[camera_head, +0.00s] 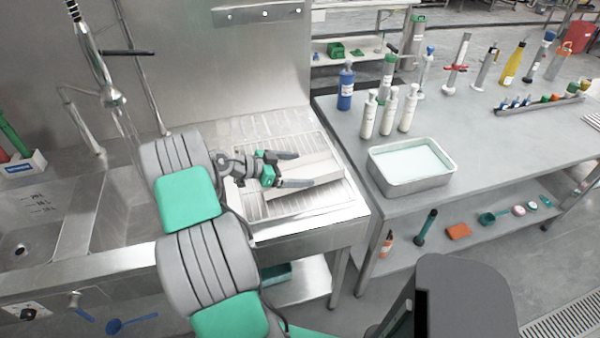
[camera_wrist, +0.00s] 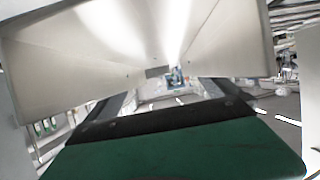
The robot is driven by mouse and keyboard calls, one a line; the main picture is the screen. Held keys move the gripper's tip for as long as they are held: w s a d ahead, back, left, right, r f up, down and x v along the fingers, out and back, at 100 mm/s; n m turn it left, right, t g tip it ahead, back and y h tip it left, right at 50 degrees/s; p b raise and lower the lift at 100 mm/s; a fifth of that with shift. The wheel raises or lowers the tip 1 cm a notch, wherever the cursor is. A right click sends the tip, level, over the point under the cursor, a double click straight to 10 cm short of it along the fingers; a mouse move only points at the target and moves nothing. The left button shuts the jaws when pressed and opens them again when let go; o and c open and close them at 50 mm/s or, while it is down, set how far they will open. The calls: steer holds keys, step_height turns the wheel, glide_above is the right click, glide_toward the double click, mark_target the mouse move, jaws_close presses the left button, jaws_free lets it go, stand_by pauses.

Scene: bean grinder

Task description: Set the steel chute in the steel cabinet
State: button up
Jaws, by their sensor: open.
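My gripper (camera_head: 305,168) is open over the ribbed draining board, with its two dark fingers spread and pointing right. A pale steel piece, apparently the steel chute (camera_head: 318,192), lies on the board beside and below the fingers. In the wrist view a broad steel piece with sloping faces, likely the same chute (camera_wrist: 85,45), fills the upper part, in front of my gripper (camera_wrist: 165,92). Its faces slope toward a small dark slot. I cannot tell whether the fingers touch it. I cannot pick out a separate steel cabinet in either view.
The steel sink unit (camera_head: 110,240) with a tap is at left. On the right table (camera_head: 480,140) stand a metal tray (camera_head: 412,183), white bottles (camera_head: 388,111), a blue bottle (camera_head: 346,88) and a rack (camera_head: 540,106). A floor gap separates board and table.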

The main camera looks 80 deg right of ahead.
steer(key=shift+s+d+f, duration=0.2)
steer(key=shift+s+d, duration=0.1)
steer(key=shift+s, duration=0.1)
steer(key=shift+c, duration=0.4)
steer(key=c, duration=1.5)
steer(key=shift+w, duration=0.1)
steer(key=shift+c, duration=1.1)
steer(key=shift+r, duration=0.15)
